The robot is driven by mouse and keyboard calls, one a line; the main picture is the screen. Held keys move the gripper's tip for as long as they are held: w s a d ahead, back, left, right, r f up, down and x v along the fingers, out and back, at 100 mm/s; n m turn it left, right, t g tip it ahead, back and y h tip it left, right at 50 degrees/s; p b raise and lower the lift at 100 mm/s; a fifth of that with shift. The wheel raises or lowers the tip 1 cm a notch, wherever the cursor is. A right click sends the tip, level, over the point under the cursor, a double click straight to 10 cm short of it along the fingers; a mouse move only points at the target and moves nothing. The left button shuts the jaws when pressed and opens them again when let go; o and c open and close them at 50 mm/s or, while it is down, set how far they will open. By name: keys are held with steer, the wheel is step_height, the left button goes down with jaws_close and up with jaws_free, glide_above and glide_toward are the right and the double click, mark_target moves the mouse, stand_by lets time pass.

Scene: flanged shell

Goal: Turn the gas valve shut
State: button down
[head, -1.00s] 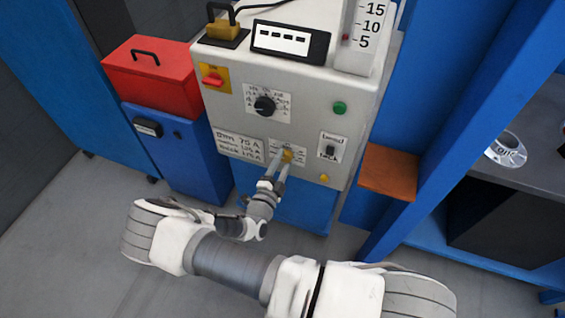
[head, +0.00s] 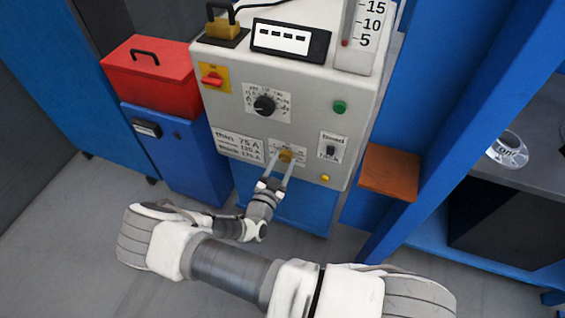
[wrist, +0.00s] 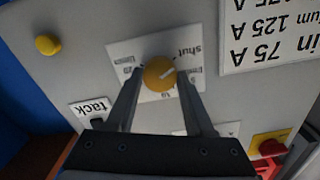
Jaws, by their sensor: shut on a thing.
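The gas valve is a round yellow knob (head: 286,156) low on the front of the grey machine, on a white label plate. In the wrist view the knob (wrist: 158,73) bears a pale pointer line that slants up and right, toward the side where the word "shut" is printed. My gripper (head: 285,159) reaches the knob from below, one finger on each side. In the wrist view my gripper (wrist: 160,79) is shut on the knob. The fingers hide part of the label's lower print.
Around the valve are a black dial (head: 264,105), a red switch (head: 212,80), a green button (head: 340,107), a small toggle switch (head: 330,148) and a yellow button (head: 325,178). A brown shelf (head: 389,172) juts out at the right. A red box (head: 152,80) stands left.

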steer(key=shift+n, duration=0.3)
steer(key=shift+c, duration=1.4)
jaws_free()
steer(key=v, duration=1.7)
steer(key=shift+s+p, duration=0.2)
steer(key=shift+p, duration=0.25)
steer(key=shift+r, duration=0.1)
